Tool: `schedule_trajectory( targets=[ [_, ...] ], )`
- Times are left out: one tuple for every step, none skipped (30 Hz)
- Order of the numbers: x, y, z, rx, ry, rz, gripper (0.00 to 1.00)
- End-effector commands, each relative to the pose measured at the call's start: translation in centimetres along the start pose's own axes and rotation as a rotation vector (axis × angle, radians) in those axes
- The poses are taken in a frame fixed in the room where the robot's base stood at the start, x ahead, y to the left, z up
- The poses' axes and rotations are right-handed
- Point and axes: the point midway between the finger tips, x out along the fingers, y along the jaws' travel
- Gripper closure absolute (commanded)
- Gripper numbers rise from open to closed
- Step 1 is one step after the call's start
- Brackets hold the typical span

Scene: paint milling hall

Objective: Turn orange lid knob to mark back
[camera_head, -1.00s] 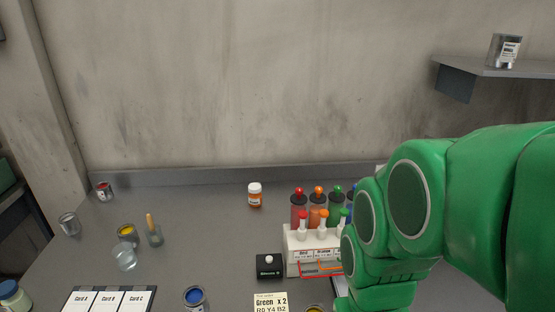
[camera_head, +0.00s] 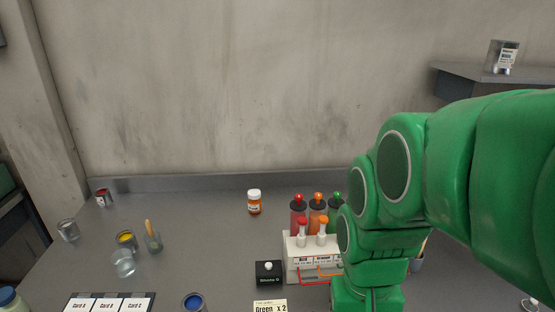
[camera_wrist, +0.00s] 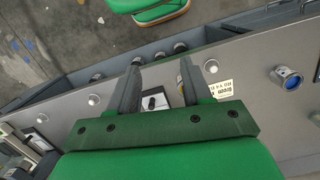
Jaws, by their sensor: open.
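A row of coloured bottles with round lid knobs stands at the back of a white rack (camera_head: 299,262). The orange lid knob (camera_head: 319,196) sits on the orange bottle (camera_head: 318,217), between the red-knobbed bottle (camera_head: 298,216) and a green-knobbed one (camera_head: 336,211). No mark on the lid can be made out. My arm covers the rack's right side. My gripper (camera_wrist: 158,78) shows in the wrist view, fingers apart, nothing visibly held. The head view does not show its fingers.
A black box (camera_head: 268,273) with a white knob stands left of the rack. A note card (camera_head: 270,306), a blue paint can (camera_head: 194,302) and a white-capped orange jar (camera_head: 254,203) are near.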

Motion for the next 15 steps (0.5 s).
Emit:
schedule_trajectory(
  targets=[
    [-0.6, -0.1, -1.2, 0.052, -0.001, -0.003, 0.51],
    [-1.0, -0.2, -1.9, 0.086, -0.002, -0.004, 0.51],
    [-1.6, -0.4, -2.9, 0.13, 0.001, -0.007, 0.51],
    [-2.0, -0.5, -3.6, 0.164, 0.004, -0.009, 0.51],
    [-2.4, -0.6, -4.2, 0.198, 0.006, -0.012, 0.51],
    [-2.8, -0.7, -5.1, 0.242, 0.006, -0.014, 0.51],
    [-3.1, -0.8, -5.8, 0.276, 0.006, -0.017, 0.51],
    [-3.5, -0.9, -6.6, 0.309, 0.009, -0.019, 0.51],
    [-4.0, -1.0, -7.6, 0.353, 0.012, -0.023, 0.51],
    [-4.4, -1.0, -8.2, 0.386, 0.013, -0.024, 0.51],
    [-4.7, -1.1, -8.9, 0.419, 0.014, -0.025, 0.51],
    [-5.1, -1.2, -9.9, 0.464, 0.015, -0.027, 0.51],
    [-5.5, -1.3, -10.7, 0.496, 0.018, -0.028, 0.51],
    [-5.9, -1.3, -11.4, 0.53, 0.02, -0.03, 0.51],
    [-6.4, -1.4, -12.3, 0.574, 0.023, -0.031, 0.51]
  ],
)
